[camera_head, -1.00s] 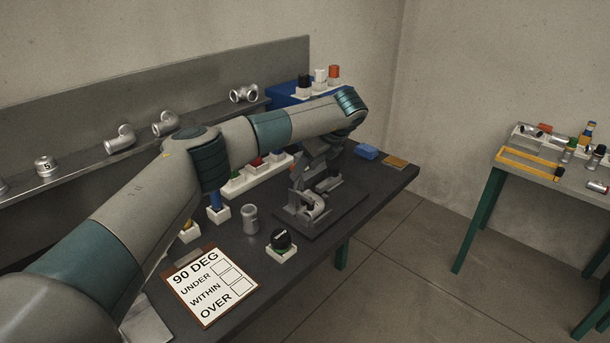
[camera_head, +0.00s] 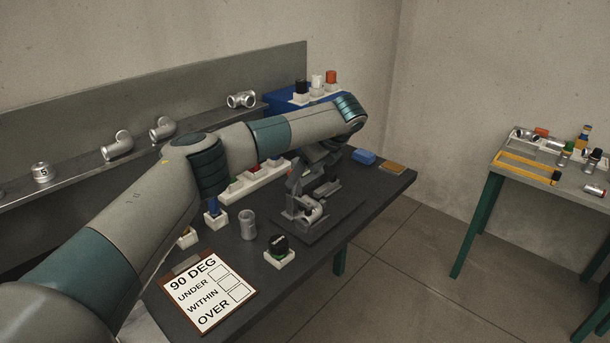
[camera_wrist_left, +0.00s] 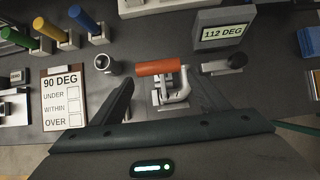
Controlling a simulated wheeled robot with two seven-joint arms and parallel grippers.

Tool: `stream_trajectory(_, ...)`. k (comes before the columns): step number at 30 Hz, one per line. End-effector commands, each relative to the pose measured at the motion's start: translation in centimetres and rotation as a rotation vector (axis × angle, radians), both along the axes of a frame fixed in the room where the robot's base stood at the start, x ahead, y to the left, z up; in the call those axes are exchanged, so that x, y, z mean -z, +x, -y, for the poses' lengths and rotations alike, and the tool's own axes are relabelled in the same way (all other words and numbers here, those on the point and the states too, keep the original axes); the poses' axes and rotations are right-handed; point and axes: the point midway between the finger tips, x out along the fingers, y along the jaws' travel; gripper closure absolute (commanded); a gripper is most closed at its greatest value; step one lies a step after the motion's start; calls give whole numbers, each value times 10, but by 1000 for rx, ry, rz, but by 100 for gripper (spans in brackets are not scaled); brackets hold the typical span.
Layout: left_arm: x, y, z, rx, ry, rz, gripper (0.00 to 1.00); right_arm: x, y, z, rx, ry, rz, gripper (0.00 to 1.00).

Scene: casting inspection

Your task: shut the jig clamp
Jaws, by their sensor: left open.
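The jig clamp's orange handle (camera_wrist_left: 158,68) lies crosswise in the left wrist view, above grey metal clamp parts (camera_wrist_left: 176,96). My left gripper (camera_wrist_left: 162,80) is open, its two dark fingers on either side of the clamp, with the handle just beyond the tips. I cannot tell whether they touch it. In the head view the jig (camera_head: 303,212) stands on a dark plate near the table's front edge. My left gripper (camera_head: 300,178) is just above and behind it, partly hidden by my arm. My right gripper is not in view.
A display reading 112 DEG (camera_wrist_left: 222,34) and a dark knob (camera_wrist_left: 237,61) stand beside the clamp. A metal cylinder (camera_head: 248,224), a black-topped button (camera_head: 279,247) and a clipboard (camera_head: 208,292) are to the left. A blue block (camera_head: 364,157) lies beyond the jig.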

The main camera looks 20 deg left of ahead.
Motion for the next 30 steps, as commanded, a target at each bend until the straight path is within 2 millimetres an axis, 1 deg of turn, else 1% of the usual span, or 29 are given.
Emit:
stream_trajectory(4, -11, -2, 7, 2, 0, 4, 31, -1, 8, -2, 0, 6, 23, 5)
stream_trajectory(8, -27, -5, 17, 4, -2, 4, 31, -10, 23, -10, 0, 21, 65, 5)
stream_trajectory(10, -37, -8, 23, 3, -1, 3, 31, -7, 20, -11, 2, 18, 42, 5)
stream_trajectory(21, -101, -23, 60, 3, -1, 1, 31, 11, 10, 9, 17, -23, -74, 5)
stream_trajectory(27, -129, -30, 75, 3, 0, -1, 31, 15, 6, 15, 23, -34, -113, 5)
stream_trajectory(30, -137, -32, 80, 3, 1, -1, 31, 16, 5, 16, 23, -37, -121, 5)
